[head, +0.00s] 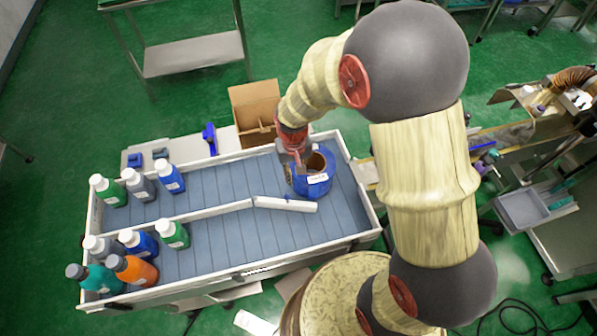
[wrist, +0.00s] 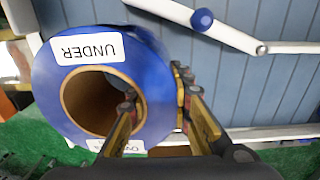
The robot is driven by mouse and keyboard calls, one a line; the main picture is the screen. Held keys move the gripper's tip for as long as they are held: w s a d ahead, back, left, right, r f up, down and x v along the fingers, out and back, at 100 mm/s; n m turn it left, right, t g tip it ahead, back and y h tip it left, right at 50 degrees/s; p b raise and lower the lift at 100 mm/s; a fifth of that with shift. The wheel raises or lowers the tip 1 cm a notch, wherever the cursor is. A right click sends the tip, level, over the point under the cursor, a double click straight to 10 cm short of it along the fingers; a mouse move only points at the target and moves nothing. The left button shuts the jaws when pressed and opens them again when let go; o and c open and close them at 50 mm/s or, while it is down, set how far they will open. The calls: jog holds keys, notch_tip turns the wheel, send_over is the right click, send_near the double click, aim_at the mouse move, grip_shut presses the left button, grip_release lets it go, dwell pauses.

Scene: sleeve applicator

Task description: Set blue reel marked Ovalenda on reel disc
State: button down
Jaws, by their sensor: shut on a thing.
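A blue reel (head: 316,188) with a brown cardboard core is at the right end of the conveyor in the head view. It also fills the left of the wrist view (wrist: 48,92), where its upper label reads UNDER, upside down. A second label on its lower side is partly hidden, and I cannot read Ovalenda on it. My gripper (head: 303,165) is shut on the reel's wall; in the wrist view (wrist: 157,120) one finger is in the core and the other outside. I cannot tell whether the reel touches the belt. I cannot make out the reel disc.
Several capped bottles (head: 135,270) stand at the left of the conveyor (head: 225,235). A white guide rail (head: 285,204) crosses its middle, close to the reel. An open cardboard box (head: 255,108) is behind it. A grey tray (head: 522,209) stands at the right.

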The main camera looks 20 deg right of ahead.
jog(key=shift+f, duration=1.1)
jog(key=shift+f, duration=0.15)
jog(key=c, duration=1.6)
grip_release()
jog(key=shift+s, duration=0.1)
jog(key=shift+c, duration=0.2)
